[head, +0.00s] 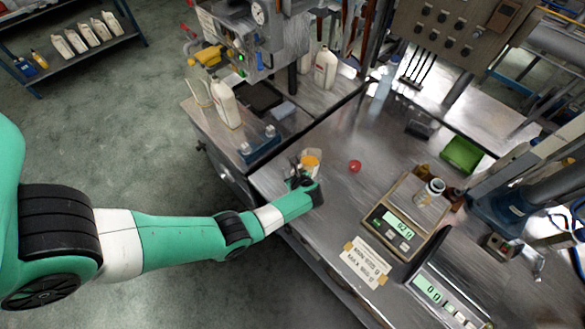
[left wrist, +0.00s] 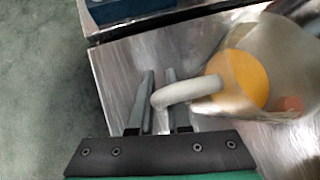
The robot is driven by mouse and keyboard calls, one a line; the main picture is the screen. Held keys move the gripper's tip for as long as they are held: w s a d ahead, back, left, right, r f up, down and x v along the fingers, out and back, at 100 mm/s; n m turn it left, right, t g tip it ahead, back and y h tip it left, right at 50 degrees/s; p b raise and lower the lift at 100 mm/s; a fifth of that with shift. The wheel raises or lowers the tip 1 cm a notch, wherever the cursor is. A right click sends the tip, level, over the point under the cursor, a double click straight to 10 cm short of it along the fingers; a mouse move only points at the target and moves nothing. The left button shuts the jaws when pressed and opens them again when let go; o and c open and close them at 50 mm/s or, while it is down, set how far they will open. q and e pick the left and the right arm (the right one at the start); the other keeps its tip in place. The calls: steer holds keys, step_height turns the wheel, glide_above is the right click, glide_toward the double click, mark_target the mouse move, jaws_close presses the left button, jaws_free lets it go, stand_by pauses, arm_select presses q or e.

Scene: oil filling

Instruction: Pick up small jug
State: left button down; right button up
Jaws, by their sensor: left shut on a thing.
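The small jug (head: 313,155) is a translucent, whitish vessel with orange-yellow liquid in it, near the left edge of the steel table. In the left wrist view the jug (left wrist: 278,60) fills the upper right, and its pale curved handle (left wrist: 180,92) reaches left between my fingers. My left gripper (head: 301,178) is shut on the jug's handle. The same gripper shows from close up in the left wrist view (left wrist: 160,98). I cannot tell whether the jug touches the table. My right gripper is not in view.
A red round thing (head: 355,166) lies right of the jug. A scale (head: 397,222) with a lit display carries a small jar (head: 430,192). A second display (head: 432,288) is at the front right. White bottles (head: 225,103) stand on the bench behind. A green tray (head: 461,155) is at the right.

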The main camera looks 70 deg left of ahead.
arm_select(q)
steer(key=s+d+r+p, duration=0.3)
steer(key=s+d+r, duration=0.3)
steer(key=d, duration=0.2)
steer(key=shift+d, duration=0.35)
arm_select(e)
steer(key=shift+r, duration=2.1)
arm_select(q)
steer(key=shift+s, duration=0.15)
